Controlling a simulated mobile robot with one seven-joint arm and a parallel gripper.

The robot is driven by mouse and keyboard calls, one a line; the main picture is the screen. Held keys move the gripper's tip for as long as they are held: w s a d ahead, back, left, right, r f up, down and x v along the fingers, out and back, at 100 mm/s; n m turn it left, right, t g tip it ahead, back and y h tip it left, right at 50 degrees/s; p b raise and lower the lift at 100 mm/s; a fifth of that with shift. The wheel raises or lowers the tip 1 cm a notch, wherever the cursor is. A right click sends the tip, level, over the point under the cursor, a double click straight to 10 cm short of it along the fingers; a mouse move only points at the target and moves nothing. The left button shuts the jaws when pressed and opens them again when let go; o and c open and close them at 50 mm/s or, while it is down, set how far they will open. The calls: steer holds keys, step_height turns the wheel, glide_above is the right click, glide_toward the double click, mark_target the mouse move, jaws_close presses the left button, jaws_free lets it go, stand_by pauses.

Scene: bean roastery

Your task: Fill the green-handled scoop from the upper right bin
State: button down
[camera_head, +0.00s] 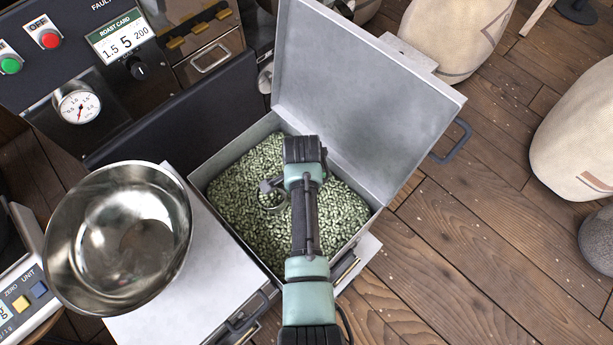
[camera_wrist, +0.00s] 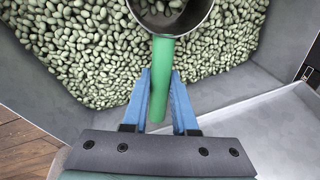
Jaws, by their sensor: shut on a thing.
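The green-handled scoop (camera_wrist: 162,75) is in my gripper (camera_wrist: 160,97), whose two blue fingers are shut on its green handle. The scoop's round metal cup is at the top edge of the wrist view, over pale green beans, and some beans show inside its rim. In the head view the cup (camera_head: 272,197) shows at the beans, left of my arm, and my fingers are mostly hidden. The upper right bin (camera_head: 361,205) is full of green beans (camera_head: 240,180), and its grey lid (camera_head: 365,85) stands open. I cannot tell how deep the cup sits.
A shiny metal bowl (camera_head: 118,238) stands left of the bin on a grey top (camera_head: 205,275). The roaster panel (camera_head: 75,60) is at the upper left. Pale sacks (camera_head: 580,130) stand on the wooden floor (camera_head: 480,215) at right, where there is free room.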

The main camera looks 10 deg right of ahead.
stand_by(0.4)
steer(key=p+v, duration=0.3)
steer(key=w+p+v, duration=0.1)
steer(key=p+v, duration=0.3)
steer(key=w+p+v, duration=0.1)
steer(key=p+v, duration=0.2)
steer(key=shift+d+r+p, duration=0.35)
steer(key=shift+r+p, duration=0.05)
steer(key=shift+r, duration=0.05)
stand_by(0.3)
stand_by(0.9)
